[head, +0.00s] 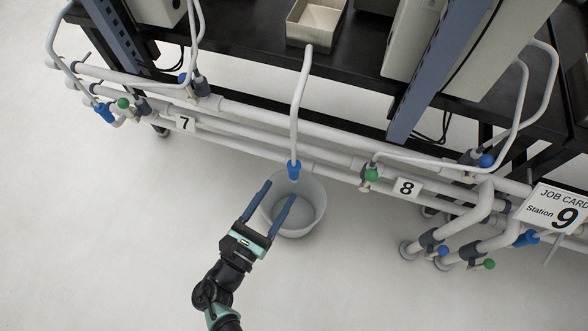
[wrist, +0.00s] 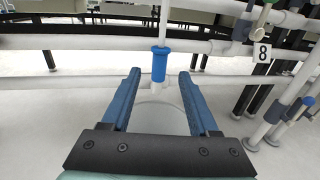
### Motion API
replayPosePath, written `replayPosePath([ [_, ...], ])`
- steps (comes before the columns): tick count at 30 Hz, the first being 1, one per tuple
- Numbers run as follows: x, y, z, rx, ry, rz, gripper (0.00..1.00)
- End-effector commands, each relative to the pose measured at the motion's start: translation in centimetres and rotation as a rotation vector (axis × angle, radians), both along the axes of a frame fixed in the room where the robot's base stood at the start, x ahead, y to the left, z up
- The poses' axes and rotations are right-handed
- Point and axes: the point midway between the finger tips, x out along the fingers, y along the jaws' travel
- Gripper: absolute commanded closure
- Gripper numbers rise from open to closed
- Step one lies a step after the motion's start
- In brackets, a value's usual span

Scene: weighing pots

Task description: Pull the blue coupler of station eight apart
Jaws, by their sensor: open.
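The blue coupler (head: 294,169) sits at the low end of a white hose (head: 298,105), left of the white plate marked 8 (head: 407,187). In the wrist view the coupler (wrist: 159,63) stands upright, with a pale end below it. My gripper (head: 280,190) is open, its two blue fingers pointing toward the coupler. In the wrist view the gripper (wrist: 160,73) has the coupler centred between its fingertips, apparently a little beyond them; contact is not seen. A white bucket (head: 317,208) is below the coupler, partly hidden by my fingers.
White pipes run along the bench front, with a green knob (head: 371,174) right of the coupler. A job card (head: 560,210) reads Station 9. A plate marked 7 (head: 185,123) and another blue coupler (head: 104,112) are at left. The floor in front is clear.

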Motion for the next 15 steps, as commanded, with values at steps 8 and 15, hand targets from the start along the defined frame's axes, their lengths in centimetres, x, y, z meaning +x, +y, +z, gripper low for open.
replayPosePath([
  [8,4.8,-2.7,-0.4,0.003,-0.003,-0.003,0.39],
  [15,6.7,-3.7,-0.1,0.003,-0.001,-0.001,0.39],
])
